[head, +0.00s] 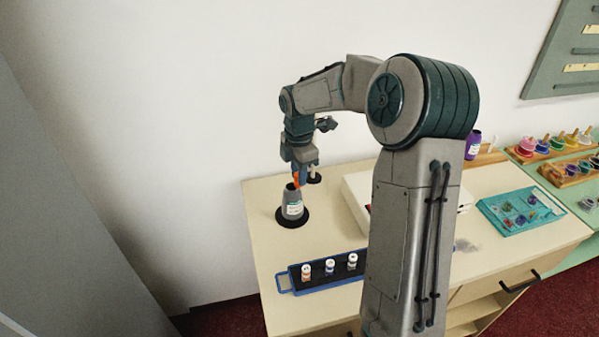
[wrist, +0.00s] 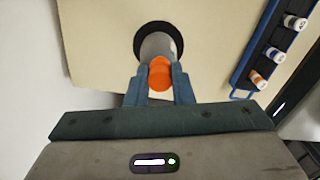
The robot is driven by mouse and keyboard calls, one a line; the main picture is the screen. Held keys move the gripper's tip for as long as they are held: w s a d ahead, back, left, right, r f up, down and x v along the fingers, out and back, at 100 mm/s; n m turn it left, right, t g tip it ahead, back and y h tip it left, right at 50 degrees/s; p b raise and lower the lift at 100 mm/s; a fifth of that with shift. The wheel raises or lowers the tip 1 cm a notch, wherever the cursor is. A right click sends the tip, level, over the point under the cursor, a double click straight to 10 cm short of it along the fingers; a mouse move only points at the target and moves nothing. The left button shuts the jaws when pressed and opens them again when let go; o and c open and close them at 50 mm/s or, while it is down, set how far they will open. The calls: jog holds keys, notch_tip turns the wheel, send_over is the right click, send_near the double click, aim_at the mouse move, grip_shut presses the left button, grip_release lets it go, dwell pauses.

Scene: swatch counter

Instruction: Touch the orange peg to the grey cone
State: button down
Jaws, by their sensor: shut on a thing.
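The orange peg (head: 296,181) is held between the fingers of my gripper (head: 300,177); in the wrist view the peg (wrist: 159,74) shows between the two blue fingers (wrist: 159,85). The grey cone (head: 292,201) stands upright on a black round base, with a pale label on its side. In the wrist view the cone (wrist: 157,44) lies just beyond the peg, partly hidden by it. The peg's lower end is at or just above the cone's top. I cannot tell whether they touch.
A blue-framed black tray (head: 317,284) with several small labelled bottles is in front of the cone. A white box (head: 356,190) stands to the right, partly behind my arm. A teal tray (head: 519,211) lies further right. The counter's left edge is close to the cone.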

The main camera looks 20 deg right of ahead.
jog(key=shift+s+f, duration=0.1)
dwell(0.4)
jog(key=shift+r+p, duration=2.2)
jog(key=shift+r, duration=0.3)
